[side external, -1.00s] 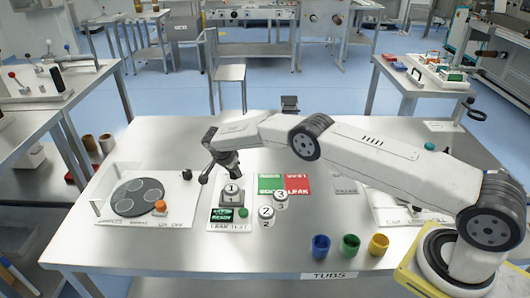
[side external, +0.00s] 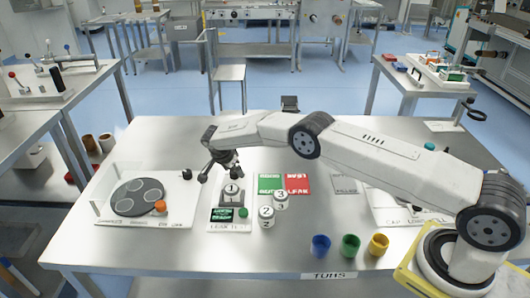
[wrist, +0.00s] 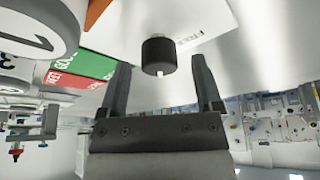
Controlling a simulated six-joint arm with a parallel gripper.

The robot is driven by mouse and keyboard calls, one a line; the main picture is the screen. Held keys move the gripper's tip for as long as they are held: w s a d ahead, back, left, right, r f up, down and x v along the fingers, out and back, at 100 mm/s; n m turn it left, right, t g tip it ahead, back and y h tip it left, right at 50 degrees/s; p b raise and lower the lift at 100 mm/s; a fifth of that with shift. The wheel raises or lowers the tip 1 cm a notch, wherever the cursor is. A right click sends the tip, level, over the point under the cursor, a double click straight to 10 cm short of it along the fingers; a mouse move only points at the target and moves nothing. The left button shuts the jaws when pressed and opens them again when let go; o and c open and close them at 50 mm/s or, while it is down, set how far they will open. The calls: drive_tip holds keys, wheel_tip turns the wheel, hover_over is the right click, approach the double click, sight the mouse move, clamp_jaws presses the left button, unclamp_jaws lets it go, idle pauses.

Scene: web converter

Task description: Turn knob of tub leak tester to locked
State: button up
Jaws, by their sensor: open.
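The tub leak tester (side external: 229,226) is a pale plate with a green-lit display and a green button, at the front middle of the table in the side view. A tub marked 1 (side external: 232,190) stands at its rear. My gripper (side external: 219,172) is open, pointing down just above and behind that tub. In the wrist view, a black round knob (wrist: 159,56) with a white mark lies beyond and between the two spread fingers (wrist: 160,85), with no visible contact. I cannot make out the knob in the side view. Tub 1 (wrist: 38,32) is at upper left in the wrist view.
Tubs 2 (side external: 266,212) and 3 (side external: 281,195) stand right of the tester, by the green (side external: 270,183) and red (side external: 298,184) cards. A plate with a dark disc (side external: 137,197) lies to the left. Blue, green and yellow cups (side external: 350,246) stand at the front edge.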

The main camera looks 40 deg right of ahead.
drive_tip(key=v, duration=0.7)
drive_tip(key=shift+r, duration=0.25)
idle(0.3)
drive_tip(key=s+r+n+y, duration=0.1)
drive_tip(key=s+r+n, duration=0.2)
drive_tip(key=s, duration=0.8)
drive_tip(key=s+d+r+n+t+y, duration=0.1)
drive_tip(key=s+r+n+y, duration=0.1)
drive_tip(key=s+r+n, duration=0.2)
drive_tip(key=s+r+n+y, duration=0.1)
drive_tip(key=s+r+n, duration=0.2)
drive_tip(key=s+n, duration=0.6)
drive_tip(key=s, duration=1.1)
drive_tip(key=shift+s+d+r+t+y, duration=0.2)
drive_tip(key=shift+d+r+t+y, duration=0.1)
drive_tip(key=shift+d+r+t, duration=0.1)
